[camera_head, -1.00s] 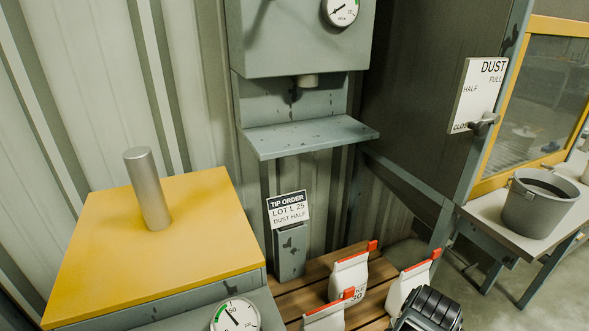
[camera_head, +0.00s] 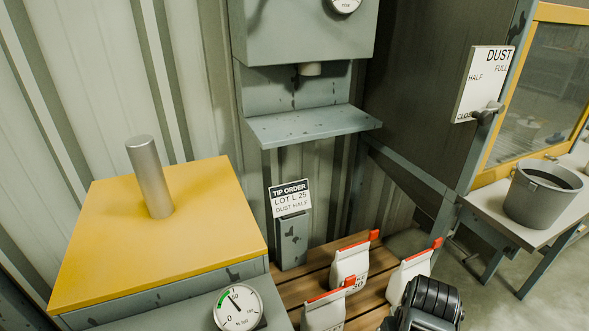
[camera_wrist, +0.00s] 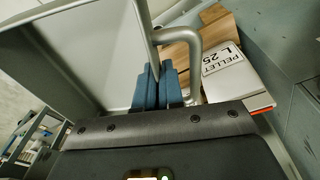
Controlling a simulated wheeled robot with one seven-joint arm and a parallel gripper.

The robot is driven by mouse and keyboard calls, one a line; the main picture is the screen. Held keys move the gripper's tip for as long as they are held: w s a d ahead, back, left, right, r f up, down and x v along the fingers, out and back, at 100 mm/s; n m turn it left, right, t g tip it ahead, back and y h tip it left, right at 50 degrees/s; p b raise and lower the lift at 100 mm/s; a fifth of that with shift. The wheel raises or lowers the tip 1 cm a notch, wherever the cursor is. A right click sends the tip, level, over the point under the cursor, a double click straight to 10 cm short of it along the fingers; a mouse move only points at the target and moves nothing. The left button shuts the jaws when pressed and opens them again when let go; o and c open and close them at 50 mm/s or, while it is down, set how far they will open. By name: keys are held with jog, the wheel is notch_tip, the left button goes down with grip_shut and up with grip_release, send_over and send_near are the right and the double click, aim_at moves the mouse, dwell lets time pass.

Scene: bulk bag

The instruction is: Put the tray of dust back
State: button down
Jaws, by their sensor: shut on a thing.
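In the wrist view my gripper (camera_wrist: 158,80), with blue fingers, is shut on the bent grey handle (camera_wrist: 194,60) of a light grey metal tray (camera_wrist: 92,55). The tray fills the upper left of that view and looks tilted. I cannot see any dust in it from here. In the head view only a dark part of my arm shows at the bottom right; the fingers and tray are out of that picture. A grey shelf (camera_head: 310,125) under the spout (camera_head: 309,69) of the grey wall box is bare.
Three white bags with red tops (camera_head: 349,266) stand on a wooden pallet (camera_head: 292,289). A yellow-topped box (camera_head: 110,245) with a metal post is at left. A DUST sign (camera_head: 482,85) has its lever near CLOSED. A grey bucket (camera_head: 541,195) stands on the right bench.

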jog(key=shift+w+d, duration=0.1)
jog(key=shift+w+d+r, duration=0.4)
jog(key=shift+w+r, duration=0.15)
jog(key=shift+w, duration=0.1)
jog(key=shift+w+d+r, duration=0.35)
jog(key=shift+w+r, duration=0.15)
jog(key=shift+w, duration=0.15)
jog(key=shift+s+a+f, duration=0.4)
jog(key=shift+s+f, duration=0.15)
jog(key=shift+s, duration=0.15)
jog(key=shift+s+a+f, duration=0.4)
jog(key=shift+s+f, duration=0.15)
jog(key=shift+s, duration=0.15)
